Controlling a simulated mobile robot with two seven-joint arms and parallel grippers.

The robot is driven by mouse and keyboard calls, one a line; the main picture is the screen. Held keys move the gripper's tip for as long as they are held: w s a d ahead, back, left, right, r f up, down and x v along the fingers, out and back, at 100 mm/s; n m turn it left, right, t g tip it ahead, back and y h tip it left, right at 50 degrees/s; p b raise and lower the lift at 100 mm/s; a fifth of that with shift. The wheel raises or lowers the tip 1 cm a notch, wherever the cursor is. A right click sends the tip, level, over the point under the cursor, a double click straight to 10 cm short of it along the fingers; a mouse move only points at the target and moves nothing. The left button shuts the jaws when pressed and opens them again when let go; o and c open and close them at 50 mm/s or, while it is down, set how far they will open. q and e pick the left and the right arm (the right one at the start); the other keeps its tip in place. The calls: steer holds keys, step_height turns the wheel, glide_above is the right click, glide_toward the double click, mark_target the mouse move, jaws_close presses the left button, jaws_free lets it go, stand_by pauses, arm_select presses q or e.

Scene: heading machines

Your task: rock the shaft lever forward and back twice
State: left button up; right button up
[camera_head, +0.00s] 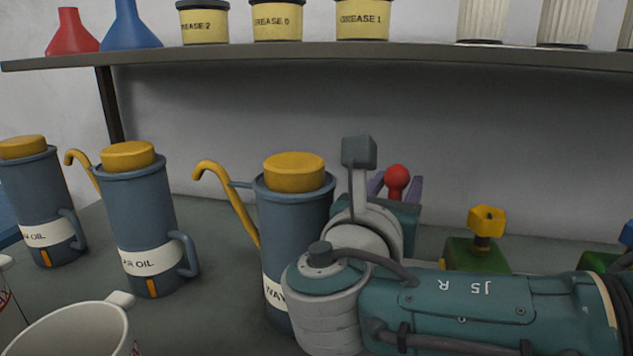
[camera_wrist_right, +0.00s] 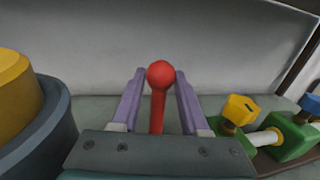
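The shaft lever appears to be the upright lever with a round red knob (camera_head: 397,176); its red stem and knob (camera_wrist_right: 160,76) also show in the right wrist view. My right gripper (camera_head: 396,188) has its two purple fingers on either side of the lever. In the right wrist view the right gripper (camera_wrist_right: 159,98) is open, with a gap between each finger and the stem. The knob stands above the fingertips there. The lever looks close to upright. Its base is hidden behind my gripper and wrist. My left gripper is not in view.
A blue oil can (camera_head: 287,215) with a yellow lid stands just left of my right wrist. Green blocks with a yellow knob (camera_head: 487,219) are to the right. More oil cans (camera_head: 140,215) and a white mug (camera_head: 70,332) are at left. A shelf (camera_head: 300,57) runs above.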

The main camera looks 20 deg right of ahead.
jaws_close()
stand_by(1.2)
